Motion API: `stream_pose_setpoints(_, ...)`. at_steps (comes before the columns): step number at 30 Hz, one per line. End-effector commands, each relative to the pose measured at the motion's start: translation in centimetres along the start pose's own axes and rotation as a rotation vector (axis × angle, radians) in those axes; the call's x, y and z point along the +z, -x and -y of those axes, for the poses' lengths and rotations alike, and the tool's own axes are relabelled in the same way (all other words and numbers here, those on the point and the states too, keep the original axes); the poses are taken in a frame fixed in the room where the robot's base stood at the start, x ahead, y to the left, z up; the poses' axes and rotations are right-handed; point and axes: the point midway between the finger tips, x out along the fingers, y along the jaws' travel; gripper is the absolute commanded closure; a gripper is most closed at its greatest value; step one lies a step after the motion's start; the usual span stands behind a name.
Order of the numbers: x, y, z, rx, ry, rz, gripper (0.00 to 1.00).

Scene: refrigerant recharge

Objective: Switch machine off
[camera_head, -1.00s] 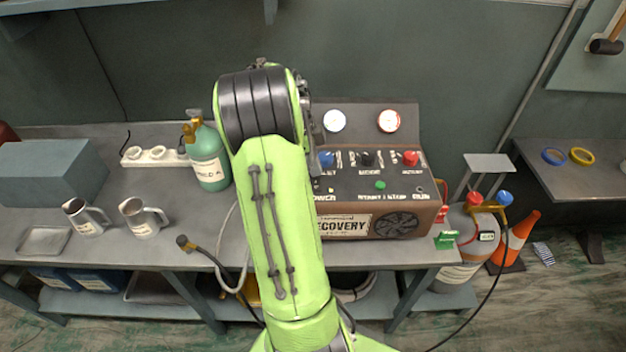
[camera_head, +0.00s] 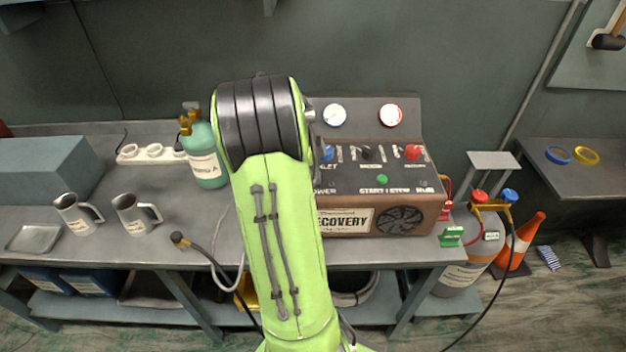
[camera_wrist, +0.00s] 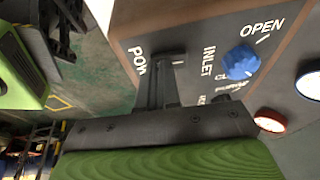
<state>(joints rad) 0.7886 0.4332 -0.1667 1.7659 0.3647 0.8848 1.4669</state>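The recovery machine (camera_head: 345,222) stands on the workbench with two gauges on top. Its front panel carries blue, black and red knobs and a green button (camera_head: 382,179). In the wrist view, the panel (camera_wrist: 205,55) fills the upper middle, with the blue INLET knob (camera_wrist: 241,62) and part of the POWER label (camera_wrist: 137,63). My gripper (camera_wrist: 163,62) is at the panel beside that label, its narrow dark fingers close together with nothing seen between them. The power switch is hidden behind the fingers, and I cannot tell whether they touch it. In the head view my arm hides the gripper.
A green cylinder (camera_head: 204,155), a power strip (camera_head: 150,154) and two metal jugs (camera_head: 134,214) stand left on the bench. A hose end (camera_head: 180,240) lies near the front edge. A grey tank (camera_head: 470,262) and an orange cone (camera_head: 521,240) stand right of the bench.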

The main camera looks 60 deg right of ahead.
Motion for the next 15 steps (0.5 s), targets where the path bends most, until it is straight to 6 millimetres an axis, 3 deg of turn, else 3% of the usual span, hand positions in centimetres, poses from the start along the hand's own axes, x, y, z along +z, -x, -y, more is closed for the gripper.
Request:
stream_pose_setpoints(5,0.0,0.1,-0.3,0.017,0.005,-0.001,1.0)
stream_pose_setpoints(15,-0.1,0.3,1.3,0.014,0.005,-0.001,1.0)
